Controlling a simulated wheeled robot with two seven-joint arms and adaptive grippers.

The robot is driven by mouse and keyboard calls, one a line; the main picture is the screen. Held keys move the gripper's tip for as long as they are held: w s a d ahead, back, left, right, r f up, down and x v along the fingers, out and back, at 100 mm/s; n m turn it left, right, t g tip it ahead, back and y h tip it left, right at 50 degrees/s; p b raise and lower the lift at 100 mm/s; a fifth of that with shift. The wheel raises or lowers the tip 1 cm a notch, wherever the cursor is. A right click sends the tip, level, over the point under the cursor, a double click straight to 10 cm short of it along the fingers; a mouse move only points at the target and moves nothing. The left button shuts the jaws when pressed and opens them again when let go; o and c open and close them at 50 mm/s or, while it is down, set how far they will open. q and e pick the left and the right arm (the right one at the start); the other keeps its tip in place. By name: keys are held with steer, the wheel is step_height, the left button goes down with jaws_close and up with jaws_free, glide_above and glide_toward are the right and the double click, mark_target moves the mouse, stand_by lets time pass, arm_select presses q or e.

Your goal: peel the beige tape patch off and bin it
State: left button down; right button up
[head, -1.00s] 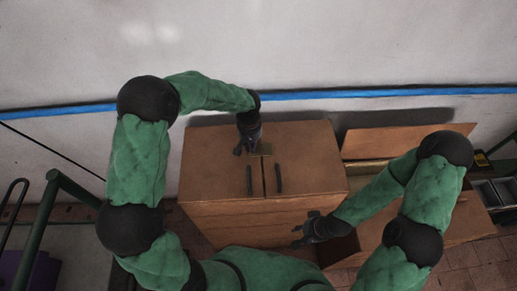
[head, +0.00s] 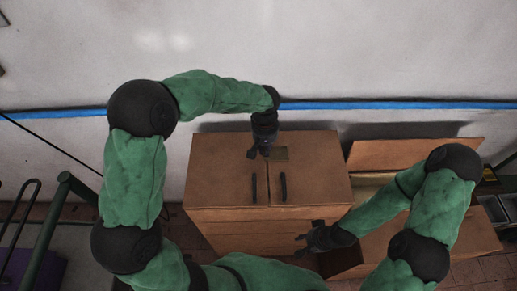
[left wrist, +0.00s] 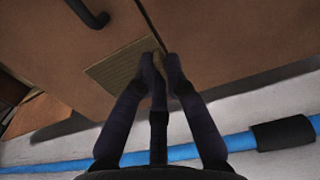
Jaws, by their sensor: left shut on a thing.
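The beige tape patch (head: 280,154) lies near the top of the cabinet's two brown doors, by the seam between them. In the left wrist view the patch (left wrist: 115,72) looks flat against the door, with one end at my fingertips. My left gripper (head: 260,153) is shut on that end of the patch; its fingers (left wrist: 163,62) meet by the seam and hide part of the tape. My right gripper (head: 304,243) looks open and empty, low in front of the cabinet's right side.
The cabinet (head: 225,165) has two dark handles (head: 283,187) below the patch. At right stands an open brown box (head: 372,187) with a raised panel (head: 415,152) behind it. A blue pipe (head: 400,105) runs along the wall. A green rail (head: 60,205) stands at left.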

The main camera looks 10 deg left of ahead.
arm_select(q)
steer(key=s+d+r+p, duration=0.2)
steer(key=s+d+r, duration=0.3)
steer(key=d+r, duration=0.3)
steer(key=shift+s+p, duration=0.35)
steer(key=shift+s, duration=0.05)
stand_by(0.4)
